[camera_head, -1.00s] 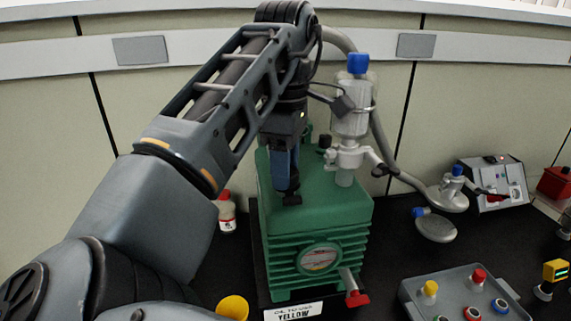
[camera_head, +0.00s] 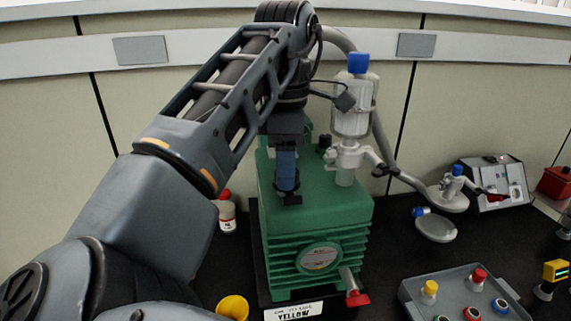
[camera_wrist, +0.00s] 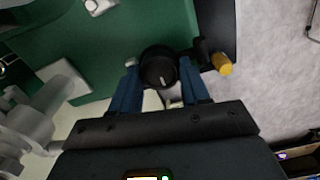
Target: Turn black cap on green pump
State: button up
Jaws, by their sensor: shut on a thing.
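The green pump (camera_head: 325,200) stands on the dark bench in the middle of the head view, and its green top also fills the upper left of the wrist view (camera_wrist: 95,45). The round black cap (camera_wrist: 158,67) has a light mark on its face. It sits between the blue fingers of my gripper (camera_wrist: 160,85) in the wrist view, and the fingers are shut on it. In the head view my gripper (camera_head: 287,196) points down at the pump's top, and its fingers hide the cap.
A clear and white filter with a blue cap (camera_head: 357,62) rises from the pump's right side, with a grey hose behind. A red-handled valve (camera_head: 357,299) juts from the front. A small bottle (camera_head: 227,215) and yellow funnel (camera_head: 232,307) stand left. A button box (camera_head: 462,298) lies right.

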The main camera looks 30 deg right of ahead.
jog(key=o, duration=1.1)
jog(key=shift+c, duration=0.2)
